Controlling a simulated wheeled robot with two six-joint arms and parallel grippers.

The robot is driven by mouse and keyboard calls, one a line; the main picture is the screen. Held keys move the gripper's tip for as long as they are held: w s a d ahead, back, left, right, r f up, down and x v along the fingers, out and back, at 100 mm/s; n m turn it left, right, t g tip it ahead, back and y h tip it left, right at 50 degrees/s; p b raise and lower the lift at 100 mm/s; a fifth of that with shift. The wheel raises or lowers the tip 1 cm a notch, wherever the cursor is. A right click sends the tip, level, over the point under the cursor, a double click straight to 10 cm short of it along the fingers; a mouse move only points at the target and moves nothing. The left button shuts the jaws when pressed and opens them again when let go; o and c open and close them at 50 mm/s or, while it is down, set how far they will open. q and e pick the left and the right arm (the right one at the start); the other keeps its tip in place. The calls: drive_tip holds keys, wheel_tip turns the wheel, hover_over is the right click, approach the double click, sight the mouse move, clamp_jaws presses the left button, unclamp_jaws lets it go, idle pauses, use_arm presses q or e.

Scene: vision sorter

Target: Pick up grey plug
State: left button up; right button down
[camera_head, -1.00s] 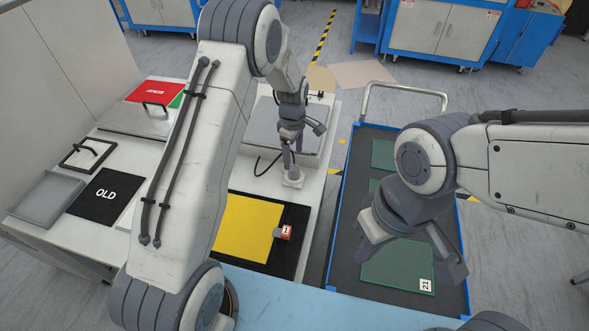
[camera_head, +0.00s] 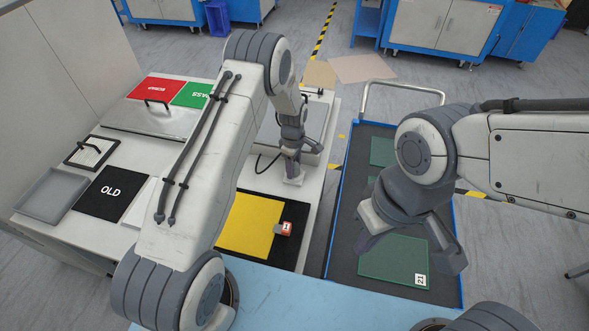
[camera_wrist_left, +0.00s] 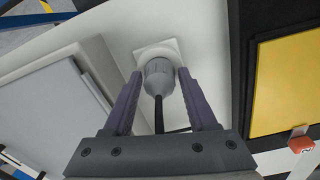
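The grey plug (camera_wrist_left: 158,78) stands on a small white square plate (camera_wrist_left: 150,49) in the left wrist view, with a black cable running from it toward my gripper's palm. My left gripper (camera_wrist_left: 158,76) is open, with one finger on each side of the plug and a narrow gap seeming to show beside it. In the head view my left gripper (camera_head: 291,160) points down at the white surface, and its fingers largely hide the plug. My right gripper (camera_head: 410,255) is open and empty above the dark cart.
A yellow pad (camera_head: 250,225) and a red tag (camera_head: 287,228) lie close to the left gripper. A grey panel (camera_wrist_left: 55,115) is on its other side. The blue-edged cart (camera_head: 345,250) carries green boards (camera_head: 395,262). A black OLD mat (camera_head: 110,190) lies at left.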

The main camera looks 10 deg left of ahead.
use_arm(q)
clamp_jaws()
drive_tip(key=shift+r, duration=0.2)
drive_tip(key=shift+r+b, duration=0.4)
drive_tip(key=shift+r, duration=0.15)
wheel_tip(320, 180, up, 2)
drive_tip(key=shift+w+r+b, duration=0.1)
drive_tip(key=shift+r+b, duration=0.1)
drive_tip(key=shift+b, duration=0.35)
drive_tip(key=w+d+r+b, duration=0.1)
drive_tip(key=w+d+r, duration=0.1)
drive_tip(key=w+d+r+b, duration=0.1)
drive_tip(key=w+r, duration=0.1)
drive_tip(key=w, duration=0.1)
drive_tip(key=w+d+r+b, duration=0.1)
drive_tip(key=w+d+r, duration=0.1)
drive_tip(key=w, duration=0.1)
drive_tip(key=shift+w+d, duration=0.2)
drive_tip(key=shift+d, duration=0.15)
drive_tip(key=shift+w+d+r, duration=0.4)
drive_tip(key=shift+w+r, duration=0.2)
